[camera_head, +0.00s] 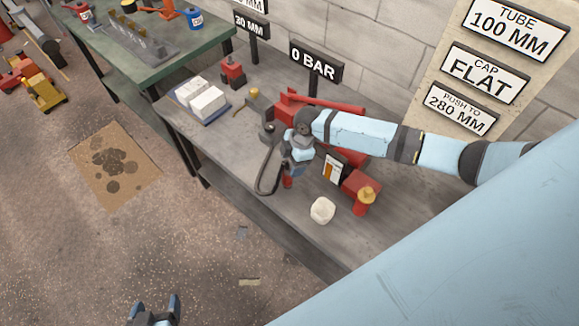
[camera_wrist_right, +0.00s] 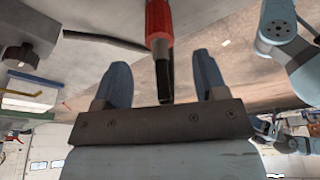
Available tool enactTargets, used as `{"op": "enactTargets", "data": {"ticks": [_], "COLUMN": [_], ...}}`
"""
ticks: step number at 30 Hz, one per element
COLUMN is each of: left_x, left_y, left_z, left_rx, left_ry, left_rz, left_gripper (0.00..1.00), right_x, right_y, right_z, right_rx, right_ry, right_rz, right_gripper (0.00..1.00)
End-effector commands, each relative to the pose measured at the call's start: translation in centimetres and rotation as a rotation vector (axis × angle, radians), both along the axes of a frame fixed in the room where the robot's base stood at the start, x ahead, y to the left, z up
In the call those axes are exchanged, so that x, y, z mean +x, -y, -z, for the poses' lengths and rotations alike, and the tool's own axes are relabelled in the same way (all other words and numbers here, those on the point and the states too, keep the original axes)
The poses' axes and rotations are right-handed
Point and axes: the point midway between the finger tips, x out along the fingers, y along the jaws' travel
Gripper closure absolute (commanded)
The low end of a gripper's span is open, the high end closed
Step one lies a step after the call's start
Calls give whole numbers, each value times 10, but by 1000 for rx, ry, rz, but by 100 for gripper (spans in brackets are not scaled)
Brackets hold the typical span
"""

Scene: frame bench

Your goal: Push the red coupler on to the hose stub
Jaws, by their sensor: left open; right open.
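The red coupler (camera_wrist_right: 158,22) shows in the right wrist view, beyond and between my fingertips. A black rod-like piece (camera_wrist_right: 165,82) runs from it between the fingers; I cannot tell if this is hose or stub. My right gripper (camera_wrist_right: 160,82) is open, its fingers apart on either side of that piece. In the head view my right gripper (camera_head: 292,165) is over the bench, with a bit of the red coupler (camera_head: 287,182) below it. A dark hose (camera_head: 264,178) loops to its left. I cannot make out the stub. My left gripper (camera_head: 153,312) is open and empty at the bottom, over the floor.
The grey bench (camera_head: 235,150) also holds a red machine with a brass knob (camera_head: 366,194), a white rounded piece (camera_head: 322,210) and white blocks on a tray (camera_head: 203,98). A "0 BAR" sign (camera_head: 316,65) stands behind. The bench's front left part is clear.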

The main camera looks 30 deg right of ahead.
Motion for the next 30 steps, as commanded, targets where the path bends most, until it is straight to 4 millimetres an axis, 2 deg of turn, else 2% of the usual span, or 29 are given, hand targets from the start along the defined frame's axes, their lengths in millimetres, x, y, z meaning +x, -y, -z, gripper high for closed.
{"op": "enactTargets", "data": {"ticks": [6, 12, 18, 30], "left_x": [0, 0, 0, 0], "left_y": [0, 0, 0, 0], "left_z": [5, 7, 8, 8], "left_rx": [0, 0, 1, 0], "left_ry": [-1, -2, -2, -1], "left_rz": [0, -1, 0, 1], "left_gripper": [23, 23, 23, 23], "right_x": [-2, -2, -3, -3], "right_y": [15, 24, 27, 28], "right_z": [-50, -85, -100, -101], "right_rx": [-1, 0, 1, 1], "right_ry": [2, 2, 0, 0], "right_rz": [-1, 0, -1, 0], "right_gripper": [34, 34, 34, 34]}}
